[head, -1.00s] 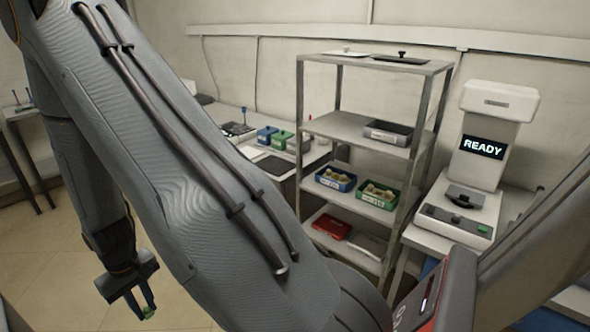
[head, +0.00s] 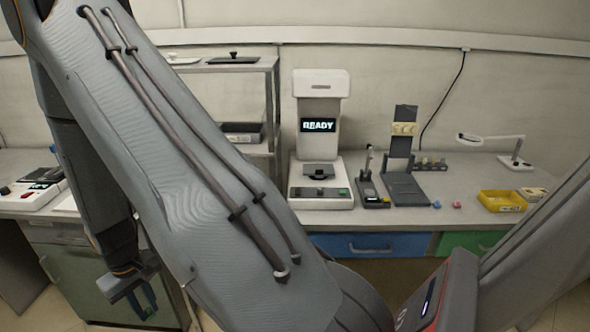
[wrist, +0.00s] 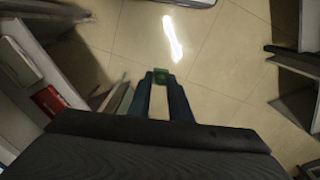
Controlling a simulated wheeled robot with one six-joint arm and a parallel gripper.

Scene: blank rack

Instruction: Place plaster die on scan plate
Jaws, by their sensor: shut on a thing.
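My gripper (head: 143,302) hangs low at the left of the head view, in front of a cabinet. In the wrist view its fingers (wrist: 160,80) are shut on a small green piece (wrist: 160,77), held over open floor. I cannot tell from its looks whether this is the plaster die. The white scanner (head: 318,120) stands on the bench, its screen reading READY. A dark plate (head: 319,171), apparently the scan plate, sits low on its front and looks empty. My gripper is well to the left of it and lower.
A grey rack (head: 271,100) stands left of the scanner. Right of it are a dark stand (head: 404,185), a yellow bin (head: 501,201) and a lamp (head: 515,160). A blue drawer (head: 370,245) is under the bench. Tiled floor (wrist: 215,60) is clear below.

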